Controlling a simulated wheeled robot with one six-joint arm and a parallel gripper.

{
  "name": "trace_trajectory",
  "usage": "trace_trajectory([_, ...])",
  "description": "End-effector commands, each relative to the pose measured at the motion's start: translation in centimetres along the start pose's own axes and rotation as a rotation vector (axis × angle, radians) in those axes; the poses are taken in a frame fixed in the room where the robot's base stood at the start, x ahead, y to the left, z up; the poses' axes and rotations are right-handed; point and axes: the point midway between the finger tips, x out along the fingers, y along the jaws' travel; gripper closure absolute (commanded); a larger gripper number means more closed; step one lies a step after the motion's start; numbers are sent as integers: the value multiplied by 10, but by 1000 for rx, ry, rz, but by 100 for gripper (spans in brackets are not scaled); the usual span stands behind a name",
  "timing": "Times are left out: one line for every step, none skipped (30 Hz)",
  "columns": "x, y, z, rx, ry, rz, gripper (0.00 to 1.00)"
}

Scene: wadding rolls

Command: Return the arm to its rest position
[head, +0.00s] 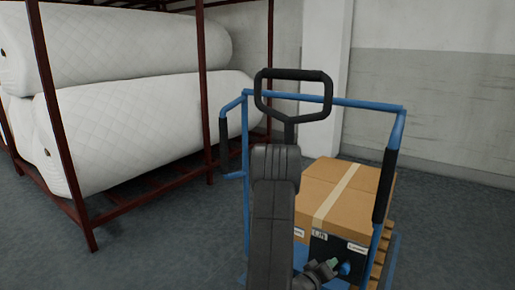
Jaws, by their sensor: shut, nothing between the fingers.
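A dark grey jointed part with blue and teal caps shows low in the head view, at the bottom edge in front of the cardboard boxes (345,190). It looks like a piece of my arm, folded low. No gripper fingers can be made out, so I cannot see what they are beside.
White quilted wadding rolls (150,125) lie on a dark red rack (205,95) at the left. A blue frame (350,102) with black grips and a black loop handle (293,95) stand in front of the boxes. The boxes sit on a wooden pallet (379,262). Grey floor is clear at right.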

Motion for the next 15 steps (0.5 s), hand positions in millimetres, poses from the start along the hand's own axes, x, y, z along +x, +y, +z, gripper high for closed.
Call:
trace_trajectory([-3, -1, -9, -33, 1, 4, 100])
trace_trajectory([-4, -3, -11, -53, 0, 10, 100])
trace_trajectory([-5, -6, -15, -81, 1, 17, 100])
trace_trajectory([-5, -8, -15, -106, -1, 24, 100])
trace_trajectory([-5, -10, -16, -131, -1, 30, 100])
trace_trajectory([-6, -13, -19, -163, 0, 39, 100])
trace_trajectory([-6, -15, -21, -187, 0, 45, 100])
trace_trajectory([-6, -17, -22, -211, -1, 51, 100])
trace_trajectory([-7, -19, -24, -245, -1, 59, 100])
trace_trajectory([-7, -22, -26, -268, 0, 65, 100])
trace_trajectory([-8, -24, -27, -292, 0, 71, 100])
trace_trajectory([-8, -27, -29, -325, -1, 79, 100])
trace_trajectory([-9, -29, -30, -350, -1, 86, 100])
trace_trajectory([-9, -31, -32, -375, 0, 92, 100])
trace_trajectory([-9, -34, -33, -407, -1, 100, 100])
